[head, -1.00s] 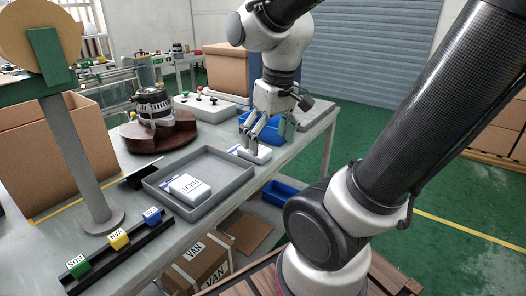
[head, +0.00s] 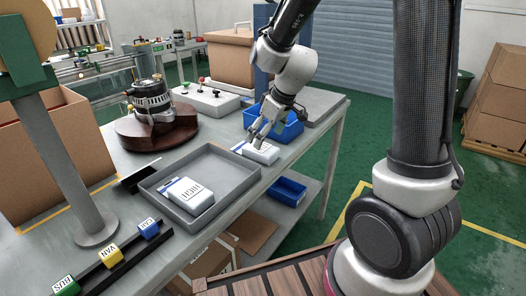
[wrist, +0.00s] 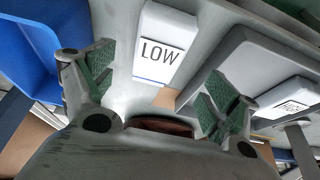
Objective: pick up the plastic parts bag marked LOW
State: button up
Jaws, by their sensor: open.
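The plastic parts bag marked LOW (head: 263,154) is white with a blue edge. It lies flat on the table just beyond the far right corner of the grey tray. In the wrist view the LOW bag (wrist: 166,45) shows its label clearly, between and beyond my fingers. My gripper (head: 262,133) is open and empty, tilted, close above the bag in the head view. In the wrist view its green-padded fingers (wrist: 160,72) are spread wide. Any gap between the fingertips and the bag is hard to judge.
The grey tray (head: 150,187) holds a bag marked HIGH (head: 190,196). A blue bin (head: 288,131) stands just behind the LOW bag. An alternator (head: 151,97) sits on a round brown base. Another blue bin (head: 287,192) is on the lower shelf.

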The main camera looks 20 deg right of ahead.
jog(key=x, duration=0.6)
jog(key=shift+w+f, duration=0.25)
jog(key=shift+f, duration=0.25)
dwell(0.4)
jog(key=shift+s, duration=0.1)
jog(key=c, duration=1.2)
